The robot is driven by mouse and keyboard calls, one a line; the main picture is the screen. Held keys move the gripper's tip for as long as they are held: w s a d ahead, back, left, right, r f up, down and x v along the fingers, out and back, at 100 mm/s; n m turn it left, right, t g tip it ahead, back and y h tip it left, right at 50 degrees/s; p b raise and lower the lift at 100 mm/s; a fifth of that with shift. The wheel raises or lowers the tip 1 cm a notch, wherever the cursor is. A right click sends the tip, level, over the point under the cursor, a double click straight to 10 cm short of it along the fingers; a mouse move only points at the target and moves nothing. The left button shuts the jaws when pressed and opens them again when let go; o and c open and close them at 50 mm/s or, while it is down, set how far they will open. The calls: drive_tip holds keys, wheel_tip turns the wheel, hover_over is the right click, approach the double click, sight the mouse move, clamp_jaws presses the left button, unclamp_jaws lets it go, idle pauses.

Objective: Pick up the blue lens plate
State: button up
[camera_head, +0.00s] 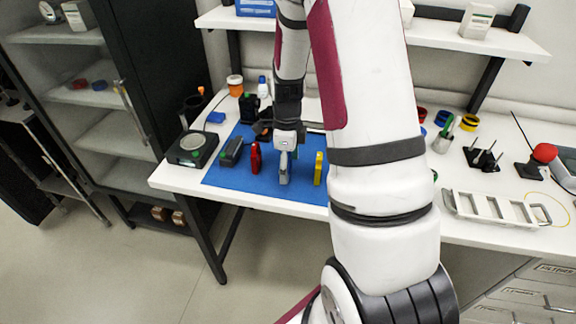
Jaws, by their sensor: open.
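The blue mat (226,173) on the white bench carries a red upright piece (255,158) on the left and a yellow upright piece (318,168) on the right. My gripper (285,155) is over the mat between them, open and pointing down. A narrow grey upright shape (284,170) shows right below it; I cannot tell whether it is a separate plate or part of the fingers. I cannot make out a blue lens plate; it may be hidden by my gripper and arm or blend with the mat.
A white rack (495,209) and a red-topped stand (543,154) are on the right. A shelf (470,42) runs above. My arm covers the middle of the bench.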

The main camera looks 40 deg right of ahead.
drive_tip(key=shift+f, duration=0.45)
drive_tip(key=c, duration=1.3)
drive_tip(key=shift+r, duration=0.1)
